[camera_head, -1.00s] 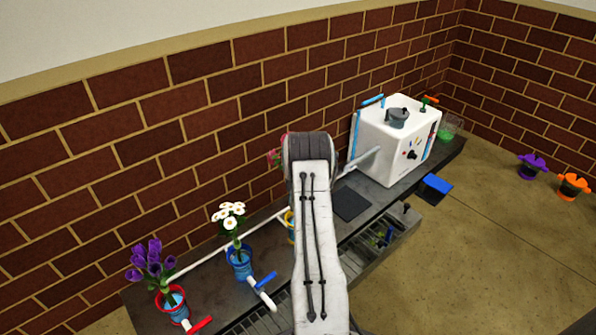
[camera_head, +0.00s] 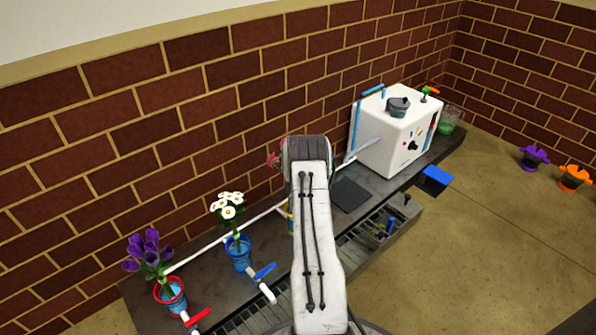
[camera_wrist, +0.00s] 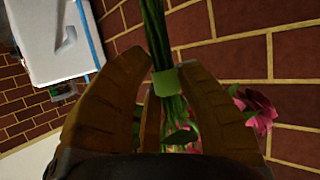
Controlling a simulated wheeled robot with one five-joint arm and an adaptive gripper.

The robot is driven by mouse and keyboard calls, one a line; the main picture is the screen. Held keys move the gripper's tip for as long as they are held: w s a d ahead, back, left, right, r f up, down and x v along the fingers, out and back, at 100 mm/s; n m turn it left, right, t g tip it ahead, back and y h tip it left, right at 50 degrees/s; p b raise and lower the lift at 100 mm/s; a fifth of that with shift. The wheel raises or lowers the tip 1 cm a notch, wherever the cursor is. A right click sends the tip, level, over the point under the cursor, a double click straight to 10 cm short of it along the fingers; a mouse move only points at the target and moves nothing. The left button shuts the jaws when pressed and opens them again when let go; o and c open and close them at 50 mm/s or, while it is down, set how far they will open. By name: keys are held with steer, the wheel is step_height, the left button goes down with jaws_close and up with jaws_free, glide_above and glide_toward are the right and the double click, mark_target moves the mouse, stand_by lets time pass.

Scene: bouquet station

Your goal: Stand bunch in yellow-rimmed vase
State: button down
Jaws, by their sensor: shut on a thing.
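My gripper (camera_wrist: 165,78) is shut on a bunch of green stems (camera_wrist: 155,28) tied with a green band (camera_wrist: 167,84). Its brown fingers close around the stems near the band. Pink flowers (camera_wrist: 260,108) show beside the right finger in the wrist view. In the head view, pink petals (camera_head: 275,156) show just left of my arm's upper end; my arm hides the gripper there. A thin yellow and blue sliver (camera_head: 290,215) at my arm's left edge looks like the yellow-rimmed vase; my arm covers the rest. I cannot tell how far the bunch is from it.
A red-rimmed vase (camera_head: 168,298) with purple flowers (camera_head: 148,254) and a blue-rimmed vase (camera_head: 238,255) with white flowers (camera_head: 228,205) stand left on the dark counter. A white pipe (camera_head: 210,252) runs behind them. A white machine (camera_head: 388,150) stands right, near the brick wall.

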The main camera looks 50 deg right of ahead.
steer(key=shift+f+b, duration=1.5)
steer(key=shift+f, duration=4.5)
steer(key=c, duration=0.9)
jaws_free()
steer(key=shift+o, duration=0.2)
steer(key=shift+f, duration=0.1)
steer(key=shift+a, duration=0.1)
steer(key=v, duration=1.2)
